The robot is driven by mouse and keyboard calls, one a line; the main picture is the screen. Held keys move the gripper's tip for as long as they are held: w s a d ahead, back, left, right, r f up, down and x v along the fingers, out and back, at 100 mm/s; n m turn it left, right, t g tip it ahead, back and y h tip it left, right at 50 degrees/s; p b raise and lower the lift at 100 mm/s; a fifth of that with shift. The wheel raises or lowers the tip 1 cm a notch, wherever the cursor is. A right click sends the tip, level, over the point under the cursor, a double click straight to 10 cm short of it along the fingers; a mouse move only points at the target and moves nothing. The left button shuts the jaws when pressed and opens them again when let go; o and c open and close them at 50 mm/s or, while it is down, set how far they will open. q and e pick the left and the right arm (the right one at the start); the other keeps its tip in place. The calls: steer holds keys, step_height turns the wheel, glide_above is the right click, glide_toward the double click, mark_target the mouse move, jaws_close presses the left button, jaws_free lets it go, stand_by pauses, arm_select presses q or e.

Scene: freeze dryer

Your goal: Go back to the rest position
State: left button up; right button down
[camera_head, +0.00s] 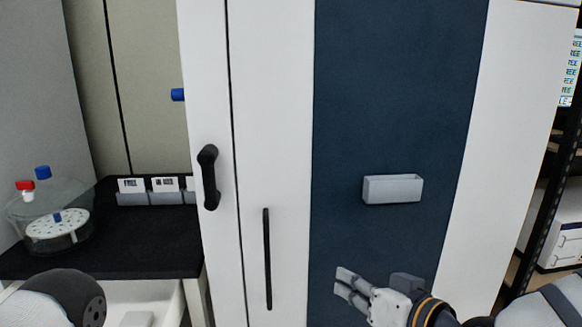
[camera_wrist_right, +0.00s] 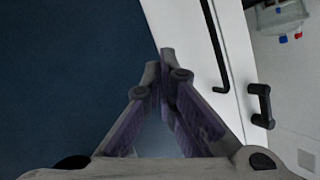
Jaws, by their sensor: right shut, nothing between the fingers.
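My right gripper (camera_head: 350,283) is in front of the dark blue panel of the freeze dryer (camera_head: 390,95), below the small light grey box on that panel. Its fingers are shut and hold nothing. In the right wrist view the fingertips (camera_wrist_right: 165,58) meet in front of the blue panel and the white strip beside it. A rounded part of my left arm shows at the lower left of the head view. My left gripper is not in view.
The white front has a thick black handle (camera_head: 209,178) and a thin black handle (camera_head: 267,259). A grey box (camera_head: 392,189) sticks out of the panel. At left, a clear vessel (camera_head: 72,200) and card holders (camera_head: 150,197) stand on a black counter (camera_head: 125,240). Shelving (camera_head: 562,150) stands at right.

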steer(key=s+f+m+g+h, duration=0.15)
steer(key=s+f+g, duration=0.55)
steer(key=s+f, duration=1.2)
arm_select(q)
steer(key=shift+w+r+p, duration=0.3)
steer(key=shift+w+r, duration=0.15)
arm_select(e)
steer(key=s+d+f+g+h, duration=0.3)
steer(key=s+d, duration=0.3)
steer(key=s, duration=0.5)
steer(key=s+d+f+g+h, duration=0.3)
steer(key=s+d+f+g, duration=0.1)
steer(key=s, duration=0.8)
steer(key=shift+d+f+m+g, duration=0.3)
steer(key=shift+d+f+m, duration=0.15)
steer(key=shift+d, duration=0.65)
